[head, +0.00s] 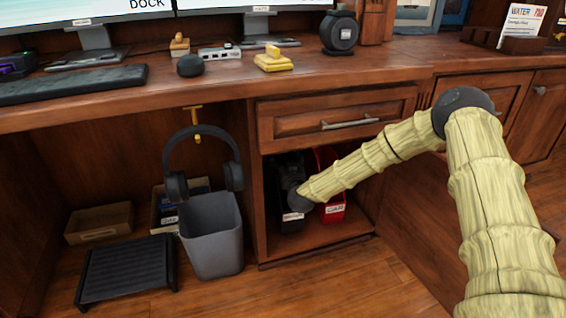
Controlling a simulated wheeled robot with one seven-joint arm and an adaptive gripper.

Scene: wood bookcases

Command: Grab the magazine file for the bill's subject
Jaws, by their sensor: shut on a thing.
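A bill (520,24) headed "WATER" stands in a dark holder on the desk at the upper right. A black magazine file (284,172) stands in the open cubby under the drawer, with a small white label low on its front that is too small to read. A red magazine file (333,207) labelled "CAR" stands just right of it, partly behind my arm. My gripper (293,193) is at the front of the black magazine file and shut on it. The fingers are dark against the dark file, so their exact hold is hard to see.
A drawer (338,123) closes the space above the cubby. A grey bin (211,236), hanging headphones (203,165) and a black footrest (127,272) are to the left. The floor in front of the cubby is clear.

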